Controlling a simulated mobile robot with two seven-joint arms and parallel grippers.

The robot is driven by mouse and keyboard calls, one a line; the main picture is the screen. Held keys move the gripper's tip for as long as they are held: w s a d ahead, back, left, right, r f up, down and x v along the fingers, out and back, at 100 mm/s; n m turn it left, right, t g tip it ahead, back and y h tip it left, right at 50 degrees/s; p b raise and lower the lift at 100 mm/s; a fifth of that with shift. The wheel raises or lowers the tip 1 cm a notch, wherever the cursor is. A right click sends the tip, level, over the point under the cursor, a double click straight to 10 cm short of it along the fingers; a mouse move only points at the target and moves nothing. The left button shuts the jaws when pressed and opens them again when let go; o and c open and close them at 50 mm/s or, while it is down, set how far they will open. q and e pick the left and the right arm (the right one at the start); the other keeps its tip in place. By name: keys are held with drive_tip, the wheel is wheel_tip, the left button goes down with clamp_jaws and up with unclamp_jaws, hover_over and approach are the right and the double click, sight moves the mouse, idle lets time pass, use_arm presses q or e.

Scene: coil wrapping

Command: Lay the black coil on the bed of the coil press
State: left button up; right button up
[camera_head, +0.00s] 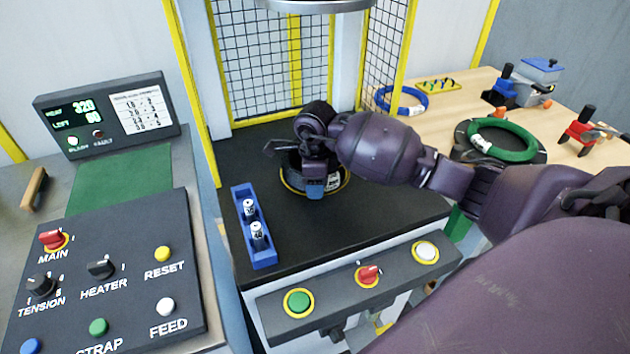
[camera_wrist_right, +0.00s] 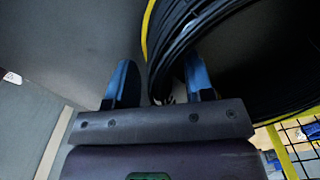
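The black coil (camera_head: 296,180) lies on the dark bed (camera_head: 380,213) of the coil press, inside a yellow ring marking. A white label shows on its right side. My right gripper (camera_head: 315,188) reaches in from the right and is over the coil, hiding much of it. In the right wrist view the blue fingers of my right gripper (camera_wrist_right: 162,85) stand apart. The coil's strands (camera_wrist_right: 178,45) pass between them, close to the right finger, with a gap to the left finger. My left gripper is not in view.
A blue holder (camera_head: 264,252) with white cylinders stands left of the coil. Mesh guards (camera_head: 260,60) close the back, and a round press head (camera_head: 315,5) hangs above. A wooden table (camera_head: 440,130) at right holds blue and green coils and tools. A control panel (camera_head: 105,270) is at left.

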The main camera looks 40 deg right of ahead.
wheel_tip(320, 180, up, 12)
drive_tip(key=shift+p, duration=0.45)
idle(0.4)
idle(0.5)
